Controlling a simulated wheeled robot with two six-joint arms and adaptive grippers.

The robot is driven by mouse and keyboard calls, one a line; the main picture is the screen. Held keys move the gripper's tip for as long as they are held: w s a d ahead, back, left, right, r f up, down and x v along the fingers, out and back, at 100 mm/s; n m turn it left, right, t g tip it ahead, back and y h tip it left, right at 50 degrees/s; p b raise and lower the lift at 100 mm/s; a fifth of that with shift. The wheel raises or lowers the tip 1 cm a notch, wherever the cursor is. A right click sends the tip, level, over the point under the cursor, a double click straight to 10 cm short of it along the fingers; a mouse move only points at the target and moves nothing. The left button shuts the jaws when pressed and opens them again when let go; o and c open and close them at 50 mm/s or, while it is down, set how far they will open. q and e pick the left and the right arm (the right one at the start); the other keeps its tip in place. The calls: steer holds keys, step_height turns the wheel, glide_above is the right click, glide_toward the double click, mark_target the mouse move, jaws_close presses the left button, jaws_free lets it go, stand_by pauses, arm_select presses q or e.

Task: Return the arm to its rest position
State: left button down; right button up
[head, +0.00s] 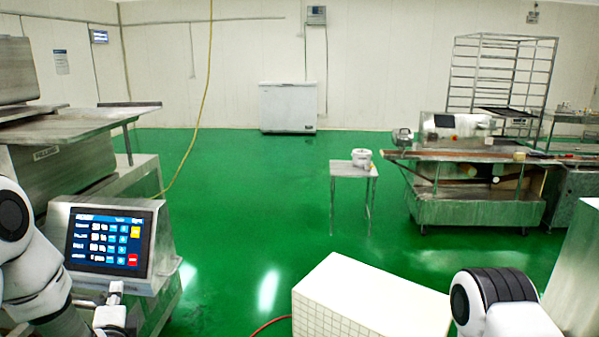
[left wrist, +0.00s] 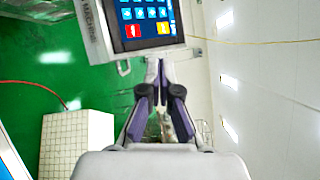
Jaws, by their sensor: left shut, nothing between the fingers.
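My left gripper (head: 115,290) is in front of the lower edge of the encrusting machine's control panel (head: 106,240), at the lower left of the head view. In the left wrist view the left gripper (left wrist: 161,68) has its dark fingers together with nothing between them. The panel's lit touch screen (left wrist: 146,22) lies just beyond the fingertips there. I cannot tell whether the fingers touch the panel housing. My right arm (head: 500,300) shows at the lower right of the head view; its gripper is out of view.
The steel machine (head: 60,170) stands at the left. A white box with a grid pattern (head: 370,300) is at the front middle, also in the wrist view (left wrist: 78,140). A small table (head: 353,172) and a conveyor machine (head: 470,205) stand farther right. Green floor is clear between them.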

arm_select(q)
steer(key=s+d+f+g+h+b, duration=0.1)
steer(key=s+d+f+g+h, duration=0.2)
steer(key=f, duration=0.6)
steer(key=s+d+f+g, duration=0.2)
steer(key=s+f, duration=0.4)
steer(key=f, duration=0.3)
steer(key=s+d+f+g+h+b, duration=0.1)
steer(key=s+d+f+g+h, duration=0.2)
steer(key=f, duration=0.6)
steer(key=s+d+f+n+g, duration=0.1)
steer(key=s+f+n+g, duration=0.1)
steer(key=s+n, duration=0.3)
steer(key=s+d+f+n+g+h, duration=0.1)
steer(key=s+d+f+n+g, duration=0.1)
steer(key=s+n, duration=0.4)
steer(key=s+d+f+n+g, duration=0.2)
steer(key=s+f+n+g, duration=0.2)
steer(key=s, duration=0.7)
steer(key=shift+s+n+g, duration=0.2)
steer(key=shift+n+g, duration=0.3)
steer(key=shift+n, duration=0.2)
